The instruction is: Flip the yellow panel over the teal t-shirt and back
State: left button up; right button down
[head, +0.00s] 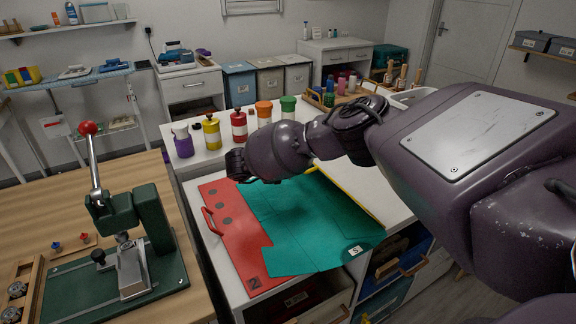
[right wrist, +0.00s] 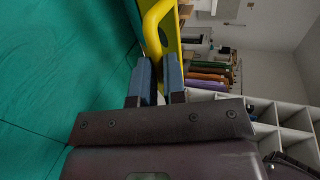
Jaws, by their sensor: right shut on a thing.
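The teal t-shirt (head: 300,225) lies spread flat on the folding board, partly over the red panel (head: 238,235) at left. Of the yellow panel (head: 343,195), the head view shows only a thin yellow edge along the shirt's right side; my right arm covers part of that area. In the right wrist view my right gripper (right wrist: 159,75) is shut on the yellow handle (right wrist: 156,22) of the yellow panel (right wrist: 173,36), with the teal cloth (right wrist: 60,70) to the left. I cannot make out its fingers in the head view. My left gripper is not in view.
A green press with a red-knobbed lever (head: 140,235) stands on the wooden table at left. Several coloured bottles (head: 239,125) line the counter behind the board. Open drawers (head: 300,298) lie below the board's front edge.

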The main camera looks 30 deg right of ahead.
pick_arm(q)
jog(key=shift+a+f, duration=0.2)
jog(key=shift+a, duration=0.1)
pick_arm(e)
jog(key=shift+s+f, duration=0.25)
jog(key=shift+f, duration=0.65)
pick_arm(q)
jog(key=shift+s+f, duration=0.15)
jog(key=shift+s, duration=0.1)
pick_arm(e)
jog(key=shift+a+f, duration=0.1)
jog(key=shift+a, duration=0.15)
jog(key=c, duration=1.2)
grip_release()
jog(key=shift+w+f, duration=0.1)
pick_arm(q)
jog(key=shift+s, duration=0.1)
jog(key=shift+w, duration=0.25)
pick_arm(e)
jog(key=shift+r, duration=0.25)
